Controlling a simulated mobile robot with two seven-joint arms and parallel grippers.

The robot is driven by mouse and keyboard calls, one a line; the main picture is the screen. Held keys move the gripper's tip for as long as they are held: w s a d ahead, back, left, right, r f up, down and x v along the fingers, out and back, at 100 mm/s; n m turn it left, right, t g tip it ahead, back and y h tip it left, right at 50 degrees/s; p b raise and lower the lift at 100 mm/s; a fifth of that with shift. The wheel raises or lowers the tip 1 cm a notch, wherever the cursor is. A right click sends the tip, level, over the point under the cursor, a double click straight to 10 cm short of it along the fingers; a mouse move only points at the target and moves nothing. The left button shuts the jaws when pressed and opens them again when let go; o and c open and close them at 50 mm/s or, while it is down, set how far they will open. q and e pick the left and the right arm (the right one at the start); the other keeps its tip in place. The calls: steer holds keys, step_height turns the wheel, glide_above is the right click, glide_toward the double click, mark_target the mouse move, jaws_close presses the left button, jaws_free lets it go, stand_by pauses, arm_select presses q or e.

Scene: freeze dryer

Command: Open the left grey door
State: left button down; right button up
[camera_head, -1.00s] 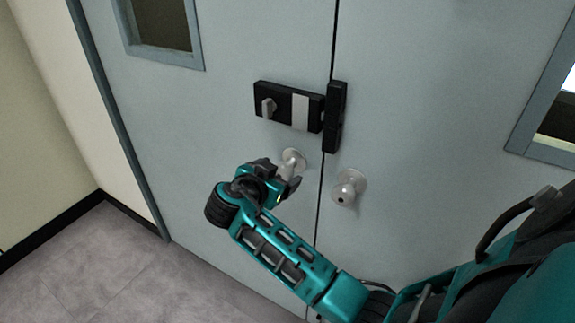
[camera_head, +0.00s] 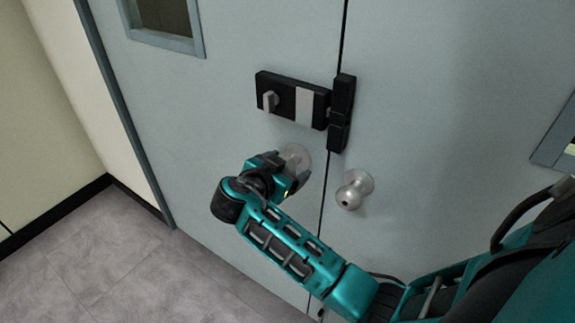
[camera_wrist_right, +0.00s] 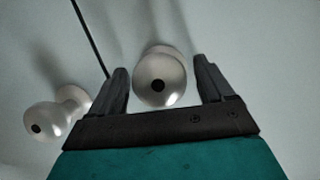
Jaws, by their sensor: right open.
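The left grey door (camera_head: 230,120) stands shut beside the right door, with a thin dark seam between them. Its round silver knob (camera_head: 297,156) is partly hidden behind my right gripper (camera_head: 298,168) in the head view. In the right wrist view the left door's knob (camera_wrist_right: 160,80) sits between the two open fingers of my right gripper (camera_wrist_right: 163,85), with a gap to the right finger; contact with the left finger cannot be told. The right door's knob (camera_head: 354,190) is free, and it also shows at the left in the wrist view (camera_wrist_right: 55,115). My left gripper is not in view.
A black lock box (camera_head: 290,99) with a silver thumb-turn (camera_head: 269,101) is mounted above the left knob. A black latch piece (camera_head: 341,112) lies along the seam. A framed window (camera_head: 165,42) is at upper left. Grey tiled floor (camera_head: 110,260) is clear at lower left.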

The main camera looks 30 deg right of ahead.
steer(key=c, duration=1.4)
